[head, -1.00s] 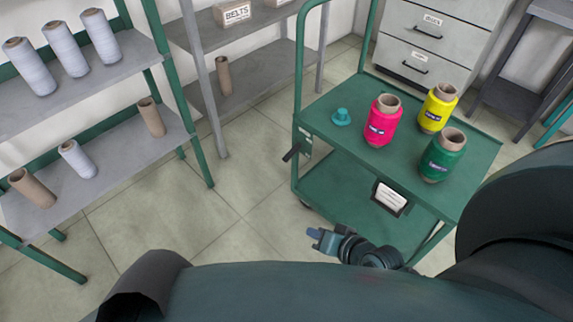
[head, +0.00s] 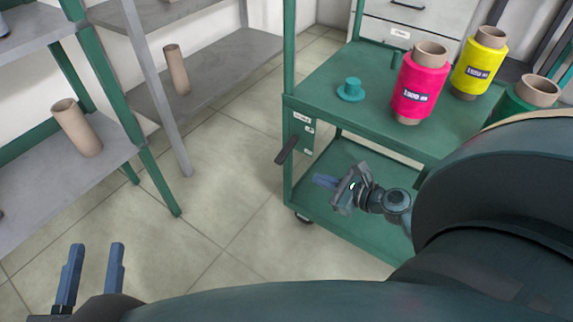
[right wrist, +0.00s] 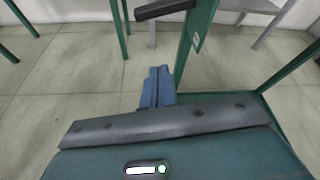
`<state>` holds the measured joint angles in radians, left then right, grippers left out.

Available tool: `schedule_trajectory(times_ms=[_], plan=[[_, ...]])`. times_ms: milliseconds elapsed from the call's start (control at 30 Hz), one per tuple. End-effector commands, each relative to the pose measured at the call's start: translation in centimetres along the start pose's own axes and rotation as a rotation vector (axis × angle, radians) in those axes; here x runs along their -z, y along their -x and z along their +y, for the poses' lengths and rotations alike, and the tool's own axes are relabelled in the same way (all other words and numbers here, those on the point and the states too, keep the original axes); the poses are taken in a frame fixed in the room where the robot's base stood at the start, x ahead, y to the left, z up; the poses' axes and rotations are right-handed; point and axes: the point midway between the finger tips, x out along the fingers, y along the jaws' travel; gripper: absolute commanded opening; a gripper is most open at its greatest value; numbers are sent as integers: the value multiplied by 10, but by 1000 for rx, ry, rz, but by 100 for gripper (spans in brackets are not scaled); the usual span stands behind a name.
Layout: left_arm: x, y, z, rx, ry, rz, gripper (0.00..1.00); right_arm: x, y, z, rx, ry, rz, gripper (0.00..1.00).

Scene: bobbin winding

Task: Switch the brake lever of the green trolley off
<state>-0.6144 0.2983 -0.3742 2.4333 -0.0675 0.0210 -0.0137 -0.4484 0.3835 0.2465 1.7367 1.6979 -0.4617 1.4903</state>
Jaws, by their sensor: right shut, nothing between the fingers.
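The green trolley (head: 370,91) stands right of centre in the head view. Its dark brake lever (head: 287,149) sticks out from the plate on its left front post, tilted down to the left. In the right wrist view the lever (right wrist: 165,9) shows at the top edge, beyond the fingertips. My right gripper (head: 318,179) is shut and empty, below and right of the lever, apart from it. Its blue fingers (right wrist: 158,72) are together in the right wrist view. My left gripper (head: 95,246) is open and empty at the lower left, over the floor.
The trolley carries a pink spool (head: 419,85), a yellow spool (head: 478,64), a green spool (head: 522,97) and a teal knob-like piece (head: 351,89). Shelves with brown tubes (head: 76,128) stand left. The floor (head: 215,200) between is clear.

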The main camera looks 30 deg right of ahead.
Motion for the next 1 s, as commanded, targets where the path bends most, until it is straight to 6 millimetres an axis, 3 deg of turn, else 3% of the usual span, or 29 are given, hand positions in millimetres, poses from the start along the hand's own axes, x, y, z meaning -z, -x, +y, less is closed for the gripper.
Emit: schedule_trajectory(times_ms=[233,367,733,833,867,1000], plan=[[0,0,0,0,0,-1,36,-1,-1,0,-1,4,0,0],[-1,0,0,-1,4,2,36,-1,-11,1,-2,4,-2,0],[-7,1,3,-10,45,17,36,0,-86,0,-1,6,-3,0],[5,-5,0,-20,10,78,36,0,-105,0,0,7,-2,0],[18,-9,-1,-21,3,86,36,-12,-98,-1,-1,10,0,0],[4,-1,2,-7,26,7,36,-30,-90,0,-2,7,0,0]])
